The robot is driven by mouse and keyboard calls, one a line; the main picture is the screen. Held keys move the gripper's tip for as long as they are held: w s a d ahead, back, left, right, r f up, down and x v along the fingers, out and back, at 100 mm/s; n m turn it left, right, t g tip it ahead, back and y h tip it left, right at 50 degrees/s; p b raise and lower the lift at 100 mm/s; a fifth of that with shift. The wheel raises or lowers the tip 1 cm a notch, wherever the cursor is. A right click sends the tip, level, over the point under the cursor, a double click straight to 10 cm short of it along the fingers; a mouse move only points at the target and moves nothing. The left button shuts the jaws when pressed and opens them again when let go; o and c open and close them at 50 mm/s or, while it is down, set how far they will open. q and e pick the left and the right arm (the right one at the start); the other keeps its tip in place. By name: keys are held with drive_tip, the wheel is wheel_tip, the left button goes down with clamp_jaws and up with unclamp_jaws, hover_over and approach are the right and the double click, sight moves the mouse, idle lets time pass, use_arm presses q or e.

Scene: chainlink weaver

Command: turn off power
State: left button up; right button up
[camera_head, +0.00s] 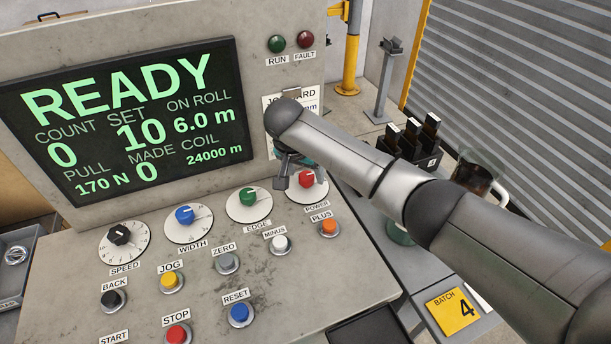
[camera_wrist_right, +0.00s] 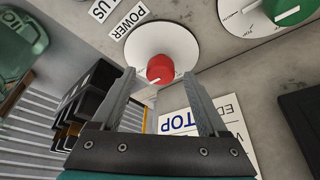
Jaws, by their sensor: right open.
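The red POWER knob (camera_head: 306,180) sits on a white round dial at the right end of the knob row on the sloped console. In the right wrist view the red knob (camera_wrist_right: 160,68) has a short white pointer line and lies just ahead of the fingertips, between them in the picture. My right gripper (camera_head: 291,179) is open and empty, close to the knob; I cannot tell whether it touches. It also shows in the right wrist view (camera_wrist_right: 159,76), with its two fingers spread apart. The screen (camera_head: 125,120) reads READY. My left gripper is not in view.
The green EDGE knob (camera_head: 249,197) stands left of the POWER knob, and the orange PLUS button (camera_head: 329,227) below it. A posted card (camera_head: 300,100) is partly hidden by my right arm. A black holder (camera_head: 410,145) and a glass jug (camera_head: 478,175) stand to the right.

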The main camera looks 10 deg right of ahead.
drive_tip(key=shift+w+d+f, duration=0.1)
drive_tip(key=shift+w+f, duration=0.15)
drive_tip(key=shift+f, duration=0.45)
drive_tip(key=shift+c, duration=0.2)
clamp_jaws()
